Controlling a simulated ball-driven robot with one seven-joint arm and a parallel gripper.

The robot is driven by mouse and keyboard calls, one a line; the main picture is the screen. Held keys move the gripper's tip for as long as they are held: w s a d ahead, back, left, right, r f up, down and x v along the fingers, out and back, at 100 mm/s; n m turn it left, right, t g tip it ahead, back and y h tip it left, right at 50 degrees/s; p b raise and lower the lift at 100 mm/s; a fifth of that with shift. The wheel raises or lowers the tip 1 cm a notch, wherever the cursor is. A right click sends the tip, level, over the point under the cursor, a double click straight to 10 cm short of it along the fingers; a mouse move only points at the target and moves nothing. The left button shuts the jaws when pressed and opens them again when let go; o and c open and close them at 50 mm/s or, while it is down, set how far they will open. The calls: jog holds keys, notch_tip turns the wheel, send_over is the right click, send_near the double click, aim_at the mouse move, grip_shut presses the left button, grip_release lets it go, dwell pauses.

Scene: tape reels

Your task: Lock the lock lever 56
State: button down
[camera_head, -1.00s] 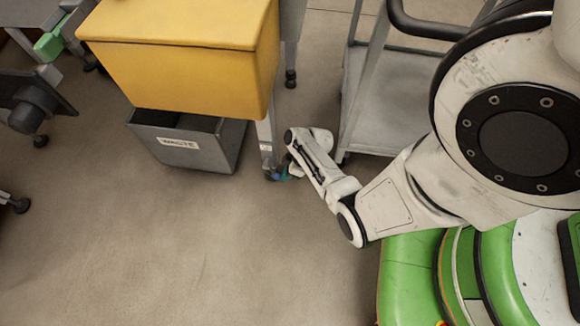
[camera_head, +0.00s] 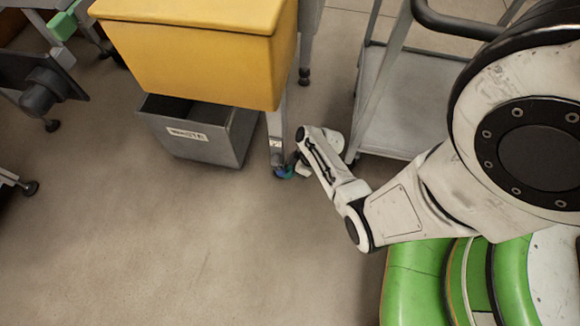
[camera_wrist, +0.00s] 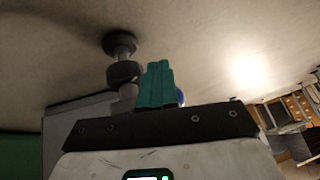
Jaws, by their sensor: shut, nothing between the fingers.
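My gripper (camera_head: 286,172) is low by the foot of the grey leg (camera_head: 275,130) under the yellow bin. Its teal fingers (camera_wrist: 157,85) are shut together with nothing between them in the wrist view. A dark caster or foot (camera_wrist: 121,56) stands just left of the fingers there. A small blue part (camera_wrist: 181,97) shows partly behind the fingers on their right; I cannot tell whether it is the lock lever. No lever marked 56 can be made out, and contact between fingers and caster cannot be told.
The yellow bin (camera_head: 190,55) overhangs the leg. A grey waste box (camera_head: 200,130) sits below it, left of the leg. The floor (camera_head: 180,240) in front is clear.

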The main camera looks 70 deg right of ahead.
jog(key=shift+r, duration=0.1)
dwell(0.8)
jog(key=s+a+r+p, duration=0.5)
jog(key=s+r+p, duration=0.5)
jog(key=s+r, duration=0.2)
jog(key=shift+s+a+r, duration=0.2)
jog(key=shift+s+r, duration=0.2)
jog(key=shift+s, duration=0.05)
dwell(0.4)
